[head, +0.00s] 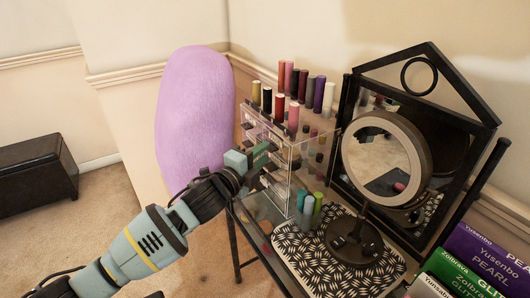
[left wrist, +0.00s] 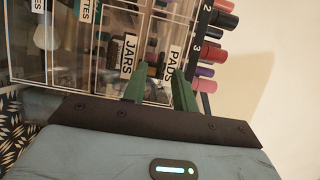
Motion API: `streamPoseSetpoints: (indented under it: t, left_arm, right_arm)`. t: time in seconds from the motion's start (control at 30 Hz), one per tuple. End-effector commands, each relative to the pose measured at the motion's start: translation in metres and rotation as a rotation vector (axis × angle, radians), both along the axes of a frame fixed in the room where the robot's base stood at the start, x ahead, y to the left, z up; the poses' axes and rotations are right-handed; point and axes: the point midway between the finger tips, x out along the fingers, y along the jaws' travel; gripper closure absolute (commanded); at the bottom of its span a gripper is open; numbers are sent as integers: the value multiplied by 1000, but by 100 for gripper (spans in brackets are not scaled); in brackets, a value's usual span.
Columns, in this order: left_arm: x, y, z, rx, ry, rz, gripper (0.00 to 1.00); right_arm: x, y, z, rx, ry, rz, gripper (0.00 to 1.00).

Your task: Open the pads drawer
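The clear acrylic organizer (head: 294,170) stands on the glass table, its drawer front facing my left gripper. In the left wrist view, the drawer front with the PADS label (left wrist: 173,62) is at the right end of the organizer, beside the one labelled JARS (left wrist: 129,52). The pads drawer looks shut. My left gripper (left wrist: 157,84) is open, its two green fingers apart and pointing at the organizer. The right fingertip is close to the PADS label; I cannot tell if it touches. The left gripper (head: 264,165) also shows in the head view, at the drawer front. My right gripper is out of view.
Several lipsticks and nail polish bottles (head: 293,113) stand on top of the organizer. A round mirror (head: 384,160) stands on a patterned tray (head: 300,255) to its right, with small bottles (head: 308,214) between. A purple fuzzy chair back (head: 195,115) rises behind the arm. Boxes (head: 478,262) lie at right.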

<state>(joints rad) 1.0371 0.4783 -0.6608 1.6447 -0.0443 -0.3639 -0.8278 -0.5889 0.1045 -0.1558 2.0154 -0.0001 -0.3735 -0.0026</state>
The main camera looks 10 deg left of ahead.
Motion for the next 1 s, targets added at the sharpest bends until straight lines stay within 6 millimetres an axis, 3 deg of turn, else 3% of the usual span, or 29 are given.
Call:
streamPoseSetpoints:
  t: [0.2,0.53,0.77,1.0]
  left_arm:
    - [16,-6,0,0,1,1,72]
    - [18,-8,0,0,1,0,72]
    - [18,-7,0,0,1,0,100]
    - [18,-7,0,0,1,0,100]
  right_arm:
    - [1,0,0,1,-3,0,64]
    - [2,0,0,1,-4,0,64]
    - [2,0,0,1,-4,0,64]
    - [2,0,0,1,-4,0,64]
